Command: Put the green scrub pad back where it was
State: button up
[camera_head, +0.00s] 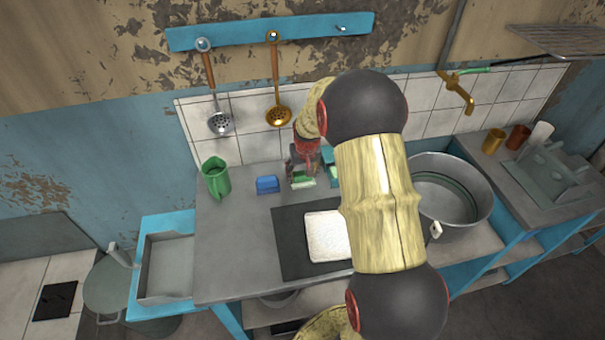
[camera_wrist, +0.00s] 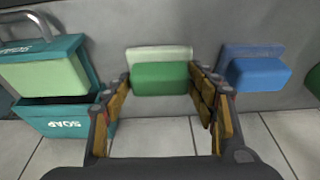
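The green scrub pad (camera_wrist: 160,79) lies between the fingertips of my gripper (camera_wrist: 160,80) in the wrist view, with a pale green layer showing behind it. A finger stands at each side of it, with only a narrow gap at the edges, and I see no clear grip. The pad seems to rest on the grey counter. In the head view my gripper (camera_head: 305,165) is low at the back of the counter, with the green pad (camera_head: 302,181) below it, partly hidden. A blue sponge (camera_wrist: 258,73) lies just right of the pad in the wrist view.
A teal soap caddy (camera_wrist: 66,122) with a pale green block stands close on the left in the wrist view.

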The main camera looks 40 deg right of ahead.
jog(key=shift+o, duration=1.1)
jog(key=shift+r, duration=0.1)
jog(key=shift+r, duration=0.3)
jog(key=p+v, duration=0.3)
jog(key=v, duration=0.9)
jog(key=s+a+r+n+t, duration=0.1)
jog(key=s+a+r, duration=0.2)
jog(key=a+r, duration=0.35)
jog(key=s+a+r+n, duration=0.1)
jog(key=s+a+r, duration=0.3)
jog(key=a+r, duration=0.25)
jog(key=s+a+r+n+t, duration=0.1)
jog(key=s+a+r, duration=0.1)
jog(key=s+a, duration=0.4)
jog(key=s+a+r+n+y, duration=0.1)
jog(key=s+a+r+n, duration=0.1)
jog(key=s+a, duration=0.5)
jog(key=s, duration=0.4)
jog(key=shift+s+r+t, duration=0.15)
jog(key=shift+r+t, duration=0.1)
jog(key=shift+t, duration=0.15)
